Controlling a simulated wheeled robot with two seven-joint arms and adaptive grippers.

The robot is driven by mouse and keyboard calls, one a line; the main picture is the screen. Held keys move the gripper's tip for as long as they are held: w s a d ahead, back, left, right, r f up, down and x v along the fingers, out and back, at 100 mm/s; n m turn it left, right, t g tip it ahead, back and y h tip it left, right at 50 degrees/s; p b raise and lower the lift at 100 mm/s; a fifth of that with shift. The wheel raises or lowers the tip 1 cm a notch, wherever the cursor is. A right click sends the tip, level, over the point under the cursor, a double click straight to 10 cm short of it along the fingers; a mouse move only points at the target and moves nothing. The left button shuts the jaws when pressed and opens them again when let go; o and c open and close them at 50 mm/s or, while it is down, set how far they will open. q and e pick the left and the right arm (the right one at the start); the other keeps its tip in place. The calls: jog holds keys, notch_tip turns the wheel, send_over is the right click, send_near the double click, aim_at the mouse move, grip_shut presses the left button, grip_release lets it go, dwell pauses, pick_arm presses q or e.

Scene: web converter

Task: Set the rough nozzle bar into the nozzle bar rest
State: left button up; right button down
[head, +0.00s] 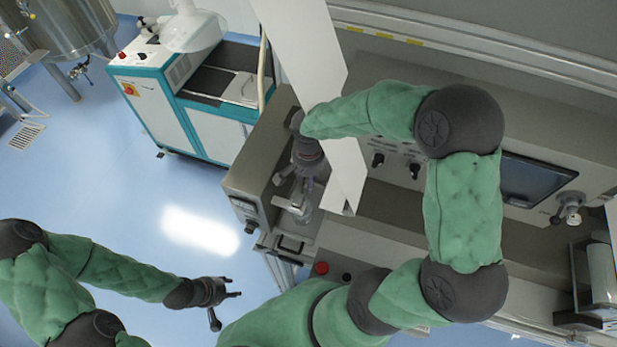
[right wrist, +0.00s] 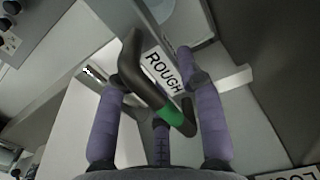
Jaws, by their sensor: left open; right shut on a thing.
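My right gripper (right wrist: 158,95) is shut on a dark bar handle with a green band, the rough nozzle bar (right wrist: 172,114), which lies slanted between its purple fingers. A white label reading "ROUGH" (right wrist: 163,72) shows right beside the handle. In the head view my right gripper (head: 305,180) points down over the grey machine, left of a white hanging sheet; the bar is not clear there. My left gripper (head: 226,292) is open and empty above the blue floor. I cannot make out the nozzle bar rest for certain in either view.
The white sheet (head: 345,165) hangs close to my right gripper and forearm. The grey machine (head: 255,165) has knobs and a dark screen (head: 535,180). A teal and white cabinet (head: 165,115) stands behind. Another label, partly cut off, shows in the right wrist view (right wrist: 295,176).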

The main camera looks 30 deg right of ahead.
jog(key=shift+f, duration=0.1)
jog(key=c, duration=0.8)
grip_release()
notch_tip(320, 180, up, 12)
jog(key=shift+r, duration=0.2)
jog(key=shift+s, duration=0.1)
